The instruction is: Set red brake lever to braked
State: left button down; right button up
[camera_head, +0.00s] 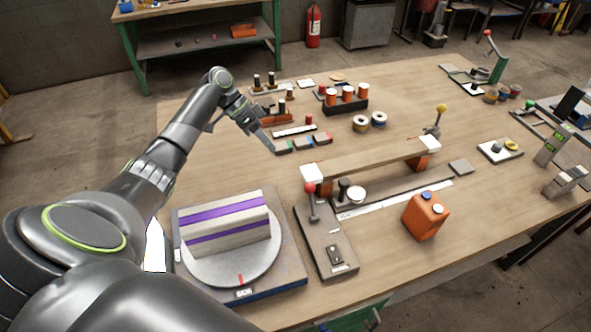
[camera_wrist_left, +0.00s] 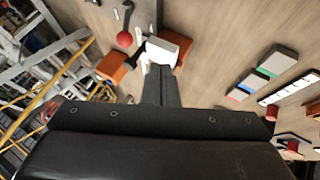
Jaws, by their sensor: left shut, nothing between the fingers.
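A lever with a red ball knob (camera_head: 310,188) stands nearly upright on a dark grey base plate (camera_head: 327,247) in front of the long beam's left end. In the left wrist view a red ball lever (camera_wrist_left: 124,39) shows at the top, beside an orange block with a white cap. My left gripper (camera_head: 266,140) is shut and empty, behind and left of that lever, by the grey colour-ended blocks (camera_head: 304,142). Its closed fingers (camera_wrist_left: 161,72) show in the left wrist view, apart from the red knob. Another red-knobbed lever (camera_head: 487,33) stands at the far right. My right gripper is out of view.
A turntable (camera_head: 272,267) with a purple-striped block (camera_head: 228,225) stands left of the lever. The long beam (camera_head: 375,163) lies to its right on orange, white-capped supports. An orange canister (camera_head: 425,216) stands at the right. Orange cylinders (camera_head: 347,94) stand behind.

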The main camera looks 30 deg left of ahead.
aim_at(312, 201)
pick_arm(q)
jog(key=d+f+p, duration=0.6)
jog(key=d+f, duration=0.1)
jog(key=d, duration=0.2)
jog(key=shift+s+d, duration=0.4)
jog(key=shift+s, duration=0.05)
